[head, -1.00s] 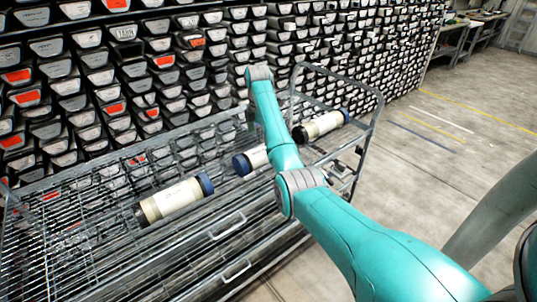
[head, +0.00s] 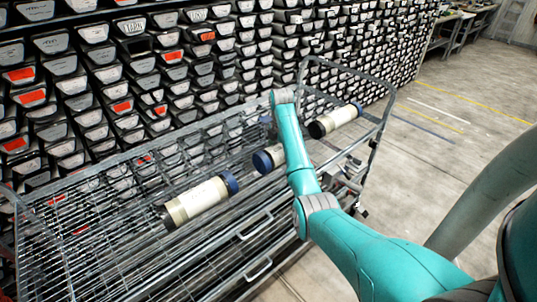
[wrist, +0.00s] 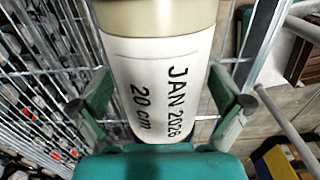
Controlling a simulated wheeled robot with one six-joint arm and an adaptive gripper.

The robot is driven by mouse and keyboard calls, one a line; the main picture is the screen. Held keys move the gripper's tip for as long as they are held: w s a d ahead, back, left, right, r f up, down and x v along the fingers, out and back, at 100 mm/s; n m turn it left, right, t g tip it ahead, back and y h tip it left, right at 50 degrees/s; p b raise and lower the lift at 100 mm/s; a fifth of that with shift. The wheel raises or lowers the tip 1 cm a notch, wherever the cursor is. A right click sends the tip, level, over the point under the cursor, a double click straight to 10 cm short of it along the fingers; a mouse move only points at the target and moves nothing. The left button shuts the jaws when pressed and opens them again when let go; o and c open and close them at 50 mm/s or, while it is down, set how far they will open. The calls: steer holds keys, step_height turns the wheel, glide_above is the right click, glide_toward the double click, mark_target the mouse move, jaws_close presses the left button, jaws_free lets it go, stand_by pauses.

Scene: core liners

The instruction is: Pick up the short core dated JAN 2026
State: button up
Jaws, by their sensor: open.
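The core dated JAN 2026 (wrist: 160,85), also marked 20 cm, fills the middle of the wrist view, with a white label and a beige section at the top. My gripper (wrist: 161,103) is open, with one green finger on each side of it. Whether the fingers touch it cannot be told. In the head view, three cores lie on the wire cart: a left core (head: 200,200), a middle core (head: 265,160) partly hidden by my arm, and a right core (head: 333,121). Their labels are unreadable there, and my gripper is hidden behind my arm.
The wire-mesh cart (head: 110,232) has raised rails, including a tall right end rail (head: 376,140). A rack of core trays (head: 130,75) stands close behind it. Open concrete floor (head: 440,160) lies to the right, with benches (head: 462,35) at the back.

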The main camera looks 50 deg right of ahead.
steer(key=shift+f, duration=0.55)
steer(key=c, duration=1.3)
steer(key=shift+r, duration=0.1)
steer(key=shift+c, duration=1.4)
steer(key=shift+w+r, duration=0.1)
